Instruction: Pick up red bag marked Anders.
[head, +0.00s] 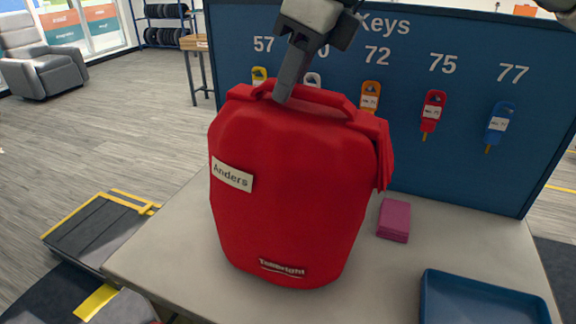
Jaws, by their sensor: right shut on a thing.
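The red bag (285,200) is upright at the middle of the view, with a white label reading "Anders" on its left front and a "Tunbright"-like badge low on the front. My right gripper (284,92) comes down from the top and is shut on the bag's top handle. The handle runs between its fingers, and the fingertips are partly hidden against it. The bag's base is over the grey table (180,250); I cannot tell whether it touches the top or hangs just above it. My left gripper is not in view.
A blue key board (450,170) with several hanging keys stands close behind the bag. A small purple block (393,220) and a blue tray (480,300) are on the table to the right. A black ramp-like platform with yellow edges (95,230) lies on the floor at left.

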